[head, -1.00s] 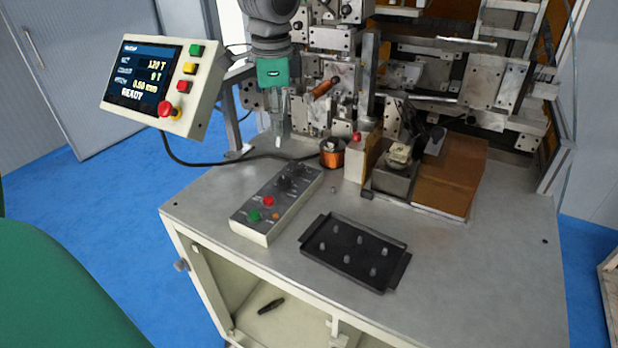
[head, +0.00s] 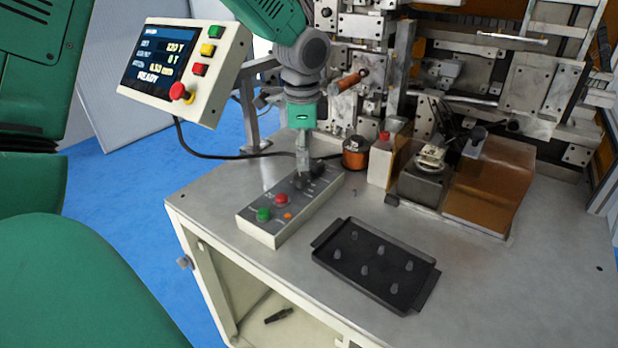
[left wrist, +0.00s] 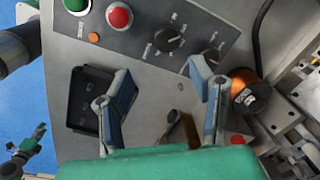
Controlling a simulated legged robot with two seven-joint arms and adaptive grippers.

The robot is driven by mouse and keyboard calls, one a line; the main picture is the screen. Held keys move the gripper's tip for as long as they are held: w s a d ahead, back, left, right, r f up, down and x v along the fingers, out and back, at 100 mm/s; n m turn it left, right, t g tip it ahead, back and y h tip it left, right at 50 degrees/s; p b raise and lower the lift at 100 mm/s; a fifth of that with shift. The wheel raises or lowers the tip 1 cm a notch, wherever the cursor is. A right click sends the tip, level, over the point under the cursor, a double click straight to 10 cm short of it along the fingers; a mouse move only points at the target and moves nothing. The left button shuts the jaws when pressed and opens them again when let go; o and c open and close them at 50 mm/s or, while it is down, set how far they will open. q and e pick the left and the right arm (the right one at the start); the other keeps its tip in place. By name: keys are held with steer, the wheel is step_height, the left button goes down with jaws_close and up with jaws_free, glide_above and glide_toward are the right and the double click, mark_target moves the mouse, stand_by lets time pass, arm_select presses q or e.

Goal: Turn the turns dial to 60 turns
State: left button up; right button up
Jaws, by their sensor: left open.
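The grey control box (head: 290,205) lies on the bench with a green and a red button and two dark dials at its far end. In the left wrist view one dial (left wrist: 168,38) shows whole; a second dial (left wrist: 211,56) is partly behind a finger. Their labels are too small to read. My left gripper (head: 303,176) points down over the dials; in the left wrist view its open, empty fingers (left wrist: 160,75) are apart, and contact cannot be told. The display (head: 160,62) reads 120 T, 0 T, 0.50 mm and READY. A small green-and-dark arm end (left wrist: 32,145), seemingly my right gripper, shows in the left wrist view.
A black tray with pegs (head: 375,265) lies right of the box. A copper wire spool (head: 356,152) and a light block with a red top (head: 381,160) stand close behind. The winder (head: 450,60) fills the back. The bench's front right is clear.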

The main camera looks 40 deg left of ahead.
mark_target(299, 176)
arm_select(q)
steer(key=a+f, duration=0.1)
steer(key=f, duration=0.1)
steer(key=a+f, duration=0.3)
steer(key=f, duration=0.1)
steer(key=shift+w+a+f, duration=0.2)
steer(key=shift+a+f, duration=0.1)
steer(key=shift+s+d+f, duration=0.1)
steer(key=shift+s+f, duration=0.1)
steer(key=shift+f, duration=0.05)
steer(key=d, duration=0.2)
steer(key=w+d, duration=0.1)
steer(key=d, duration=0.1)
steer(key=shift+d, duration=0.35)
steer(key=shift+s+r, duration=0.1)
steer(key=a, duration=0.3)
steer(key=shift+s+f, duration=0.3)
steer(key=shift+s, duration=0.1)
steer(key=c, duration=1.1)
steer(key=shift+s+a, duration=0.1)
steer(key=shift+c, duration=0.2)
steer(key=shift+d, duration=0.45)
jaws_close()
steer(key=shift+w, duration=0.25)
arm_select(e)
steer(key=shift+a+r, duration=0.15)
steer(key=shift+a, duration=0.9)
steer(key=shift+a, duration=0.1)
